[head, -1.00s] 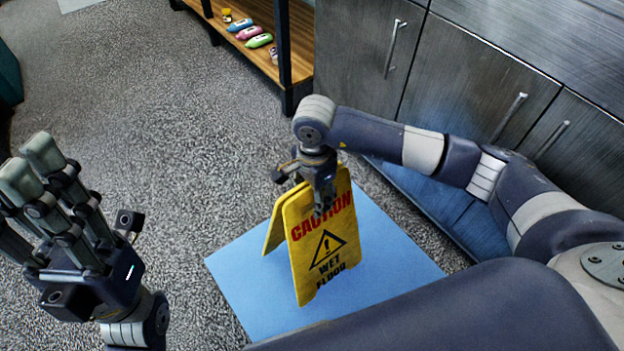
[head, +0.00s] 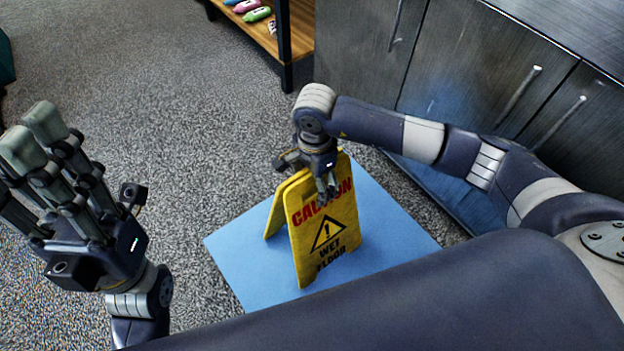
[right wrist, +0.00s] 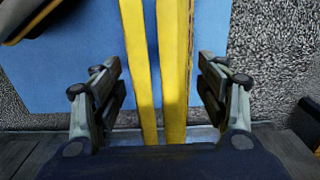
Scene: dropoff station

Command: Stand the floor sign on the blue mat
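The yellow caution floor sign (head: 327,230) stands upright on the blue mat (head: 385,215), its two panels spread slightly at the bottom. The front panel's foot rests on the mat; the rear panel is partly hidden, its foot close to the mat's left edge. My right gripper (head: 325,185) is at the sign's top edge. In the right wrist view, the yellow panels (right wrist: 172,70) lie between its open fingers (right wrist: 160,85), with a narrow gap on each side. My left gripper (head: 32,138) is open and empty at the left, away from the sign.
Dark cabinets (head: 480,70) with bar handles stand behind and right of the mat. A wooden shelf (head: 265,38) with several small colored items is at the top. Speckled grey floor (head: 170,90) lies free to the left.

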